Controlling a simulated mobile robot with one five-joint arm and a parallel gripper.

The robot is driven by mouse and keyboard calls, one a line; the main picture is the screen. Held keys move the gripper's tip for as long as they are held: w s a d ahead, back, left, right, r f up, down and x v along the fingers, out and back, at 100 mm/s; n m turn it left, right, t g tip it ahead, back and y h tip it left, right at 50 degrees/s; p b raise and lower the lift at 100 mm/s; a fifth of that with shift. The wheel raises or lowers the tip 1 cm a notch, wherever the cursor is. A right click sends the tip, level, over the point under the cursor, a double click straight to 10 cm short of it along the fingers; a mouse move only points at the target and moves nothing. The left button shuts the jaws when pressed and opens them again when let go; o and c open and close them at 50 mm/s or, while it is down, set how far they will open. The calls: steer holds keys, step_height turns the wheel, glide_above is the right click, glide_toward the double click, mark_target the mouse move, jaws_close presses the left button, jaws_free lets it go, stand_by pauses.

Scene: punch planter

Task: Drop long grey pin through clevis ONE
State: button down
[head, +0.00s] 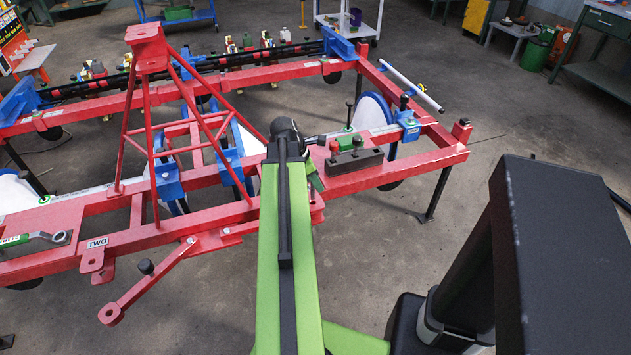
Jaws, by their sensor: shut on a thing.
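My gripper (313,140) is at the far end of my green arm, above the near red beam and just left of a dark block. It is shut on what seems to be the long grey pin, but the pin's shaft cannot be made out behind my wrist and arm. No label ONE is readable, and my arm covers part of the near beam, so I cannot tell where clevis ONE is. A red clevis (97,262) labelled TWO hangs from the near beam at the left.
The dark block (357,161) on the beam carries red and green knobs. A red tripod tower (148,60) rises left of my arm.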

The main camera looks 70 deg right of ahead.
mark_target(316, 202)
steer(key=shift+f+b, duration=3.4)
steer(key=c, duration=1)
jaws_free()
steer(key=shift+r, duration=0.1)
steer(key=p+v, duration=1.6)
steer(key=v, duration=0.1)
steer(key=shift+w+a, duration=0.1)
